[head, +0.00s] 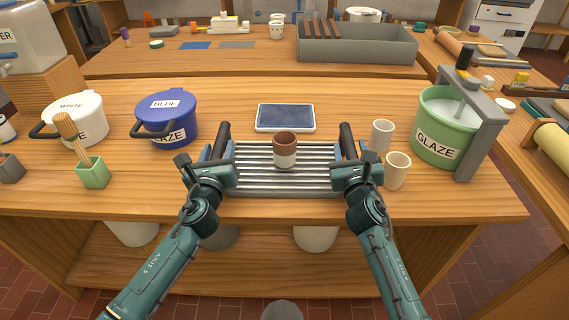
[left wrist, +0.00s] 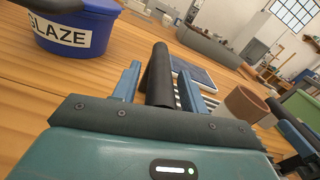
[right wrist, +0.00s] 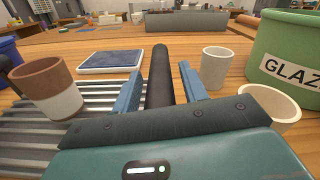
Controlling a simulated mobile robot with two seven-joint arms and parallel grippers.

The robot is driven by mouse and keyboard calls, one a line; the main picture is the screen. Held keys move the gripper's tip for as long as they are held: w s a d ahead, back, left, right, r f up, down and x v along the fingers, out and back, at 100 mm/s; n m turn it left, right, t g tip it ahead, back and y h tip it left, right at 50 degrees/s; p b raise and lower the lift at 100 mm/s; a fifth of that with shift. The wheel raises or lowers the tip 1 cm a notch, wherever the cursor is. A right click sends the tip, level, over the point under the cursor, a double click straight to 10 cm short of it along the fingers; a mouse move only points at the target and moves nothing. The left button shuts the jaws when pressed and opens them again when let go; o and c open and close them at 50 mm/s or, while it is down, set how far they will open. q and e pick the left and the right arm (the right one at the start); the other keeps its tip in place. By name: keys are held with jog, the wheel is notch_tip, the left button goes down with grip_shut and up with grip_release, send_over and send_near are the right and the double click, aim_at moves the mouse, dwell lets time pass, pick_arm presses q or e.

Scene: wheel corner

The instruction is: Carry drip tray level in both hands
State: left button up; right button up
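The drip tray (head: 287,184) is a grey ribbed tray lying on the wooden table, with a black handle at each end. A brown-and-white cup (head: 285,150) stands upright on its ribs. My left gripper (head: 216,153) is at the left handle; in the left wrist view its blue fingers stand either side of the handle (left wrist: 158,72) with gaps, so it is open. My right gripper (head: 351,153) is at the right handle; in the right wrist view its blue fingers straddle that handle (right wrist: 159,75) with gaps, also open. The tray's near edge is partly hidden by my grippers.
A tablet (head: 286,118) lies just behind the tray. Two pale cups, one farther (head: 382,135) and one nearer (head: 397,170), stand close to my right gripper. A green glaze bucket (head: 445,120) is at the right. A blue bucket (head: 170,120) and green brush pot (head: 92,172) are left.

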pick_arm(q)
grip_shut()
pick_arm(e)
grip_shut()
